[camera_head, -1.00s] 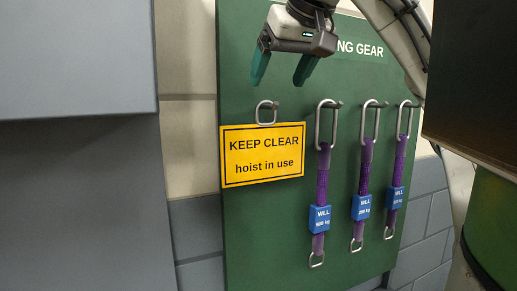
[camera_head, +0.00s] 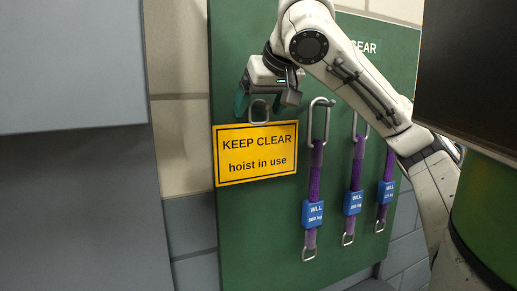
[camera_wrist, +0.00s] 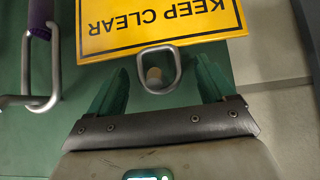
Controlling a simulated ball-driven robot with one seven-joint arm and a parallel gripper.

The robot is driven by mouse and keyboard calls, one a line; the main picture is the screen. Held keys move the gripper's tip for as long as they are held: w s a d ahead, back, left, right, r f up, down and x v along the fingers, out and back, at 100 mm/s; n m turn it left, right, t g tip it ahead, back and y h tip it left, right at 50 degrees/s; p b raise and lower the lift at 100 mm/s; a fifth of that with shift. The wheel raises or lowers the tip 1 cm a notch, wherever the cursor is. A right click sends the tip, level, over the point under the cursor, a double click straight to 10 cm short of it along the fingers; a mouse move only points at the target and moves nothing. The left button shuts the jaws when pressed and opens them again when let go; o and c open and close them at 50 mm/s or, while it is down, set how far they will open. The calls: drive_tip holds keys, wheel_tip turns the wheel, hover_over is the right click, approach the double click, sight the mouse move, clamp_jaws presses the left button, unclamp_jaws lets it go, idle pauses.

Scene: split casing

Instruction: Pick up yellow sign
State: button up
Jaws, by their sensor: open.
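The yellow sign (camera_head: 256,164) reads "KEEP CLEAR hoist in use" and hangs on the green board by a metal loop (camera_head: 259,111) at its top. In the wrist view the sign (camera_wrist: 150,22) is upside down, and its loop (camera_wrist: 159,70) hangs on a round peg end. My gripper (camera_head: 262,110) is at the loop, just above the sign. In the wrist view my gripper (camera_wrist: 160,85) is open, with one green finger on each side of the loop. The fingers do not appear to touch the loop.
Purple slings with blue WLL tags (camera_head: 313,214) hang from metal links to the right of the sign on the green board (camera_head: 265,235). The nearest link (camera_wrist: 40,75) shows at the left of the wrist view. A grey cabinet (camera_head: 75,200) stands at the left.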

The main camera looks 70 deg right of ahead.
drive_tip(key=shift+c, duration=0.3)
clamp_jaws()
idle(0.4)
